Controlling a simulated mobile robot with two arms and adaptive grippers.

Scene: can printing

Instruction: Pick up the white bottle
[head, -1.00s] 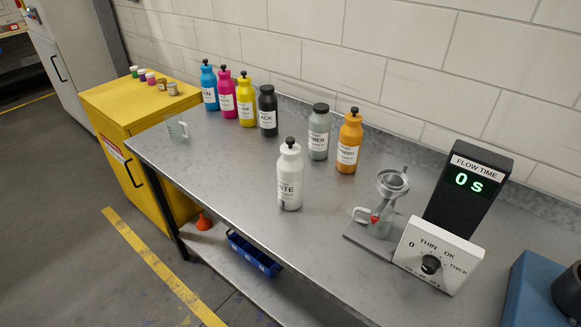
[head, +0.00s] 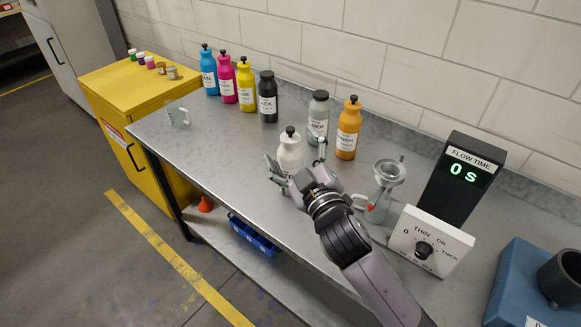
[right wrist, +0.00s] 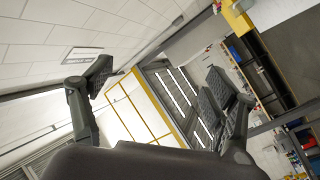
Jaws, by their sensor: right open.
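The white bottle (head: 290,153) with a black cap stands upright on the grey metal table. Its lower part and label are hidden behind my right gripper (head: 298,161) in the head view. That gripper is open, with one finger to the left of the bottle and one to the right in the picture. In the right wrist view the open fingers (right wrist: 157,86) have nothing between them, and the bottle does not show there. I cannot tell how far the gripper is from the bottle. My left gripper is not in view.
Behind are a grey bottle (head: 318,115), an orange bottle (head: 348,130) and a black bottle (head: 268,98). To the right stand a metal funnel cup (head: 389,172) and the flow time display (head: 463,178). The table's left part is mostly clear.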

